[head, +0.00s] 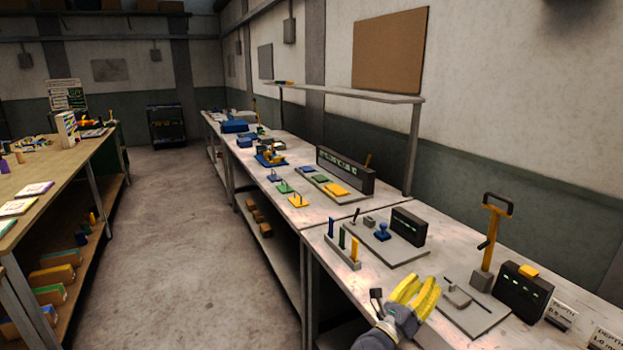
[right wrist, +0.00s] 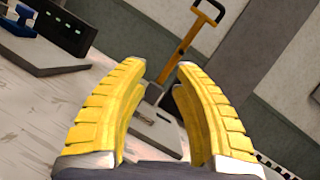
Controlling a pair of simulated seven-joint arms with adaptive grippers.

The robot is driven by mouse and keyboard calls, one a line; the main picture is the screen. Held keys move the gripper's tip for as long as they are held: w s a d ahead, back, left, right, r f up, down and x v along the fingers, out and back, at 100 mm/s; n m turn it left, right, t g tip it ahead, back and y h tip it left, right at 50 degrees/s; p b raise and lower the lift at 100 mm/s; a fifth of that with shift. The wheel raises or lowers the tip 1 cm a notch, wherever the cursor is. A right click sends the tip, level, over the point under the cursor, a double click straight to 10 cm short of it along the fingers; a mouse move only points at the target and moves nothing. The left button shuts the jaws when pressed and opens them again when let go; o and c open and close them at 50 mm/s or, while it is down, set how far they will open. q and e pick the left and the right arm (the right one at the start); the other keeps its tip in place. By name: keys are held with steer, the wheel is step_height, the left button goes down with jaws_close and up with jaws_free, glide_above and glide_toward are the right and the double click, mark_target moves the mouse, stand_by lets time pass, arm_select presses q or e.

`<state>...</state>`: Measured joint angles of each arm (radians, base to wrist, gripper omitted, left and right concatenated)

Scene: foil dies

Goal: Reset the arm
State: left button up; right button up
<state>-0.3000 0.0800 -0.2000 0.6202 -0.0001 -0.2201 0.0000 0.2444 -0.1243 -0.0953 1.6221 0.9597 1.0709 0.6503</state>
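My right gripper (head: 418,296) has yellow fingers and hangs over the front part of the white bench (head: 335,285) at the lower right of the head view. In the right wrist view its two fingers (right wrist: 160,72) stand apart with nothing between them, so it is open and empty. Behind the fingers in that view are a grey plate (right wrist: 152,130) and a yellow-handled lever press (right wrist: 186,45). My left gripper is not in the head view.
Right of the gripper stand the lever press (head: 490,245) and a black display box (head: 524,290). Left of it are a stand with blue, green and yellow posts (head: 343,252) and a plate with a blue stamp (head: 382,232). A wooden table (head: 60,165) stands left, across a clear aisle.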

steer(key=s+a+n+t+y, duration=0.2)
steer(key=a+n+t+y, duration=0.4)
steer(key=n, duration=0.5)
steer(key=s+a+n+t+y, duration=0.2)
steer(key=a+n+t+y, duration=0.15)
steer(key=n+y, duration=0.55)
steer(key=s+a+f+n+g+y, duration=0.6)
steer(key=s+f+n, duration=0.3)
steer(key=n, duration=0.8)
steer(key=s+d+f+n+g+h, duration=0.3)
steer(key=s+d+f+n+g, duration=0.25)
steer(key=s+f, duration=0.4)
steer(key=s+d+f+n+g+h, duration=0.3)
steer(key=s+d+n+g+h, duration=0.25)
steer(key=s+d, duration=0.6)
steer(key=s+a+f+m+g+y, duration=0.1)
steer(key=s+a+f+y, duration=0.2)
steer(key=f, duration=1.4)
steer(key=s+a+f+g, duration=0.2)
steer(key=s+a+f, duration=0.2)
steer(key=f, duration=1.3)
steer(key=s+f+m+g+y, duration=0.1)
steer(key=s+f+m+g, duration=0.1)
steer(key=s+f, duration=1.5)
steer(key=s+m, duration=0.1)
steer(key=s, duration=0.2)
steer(key=shift+f, duration=0.2)
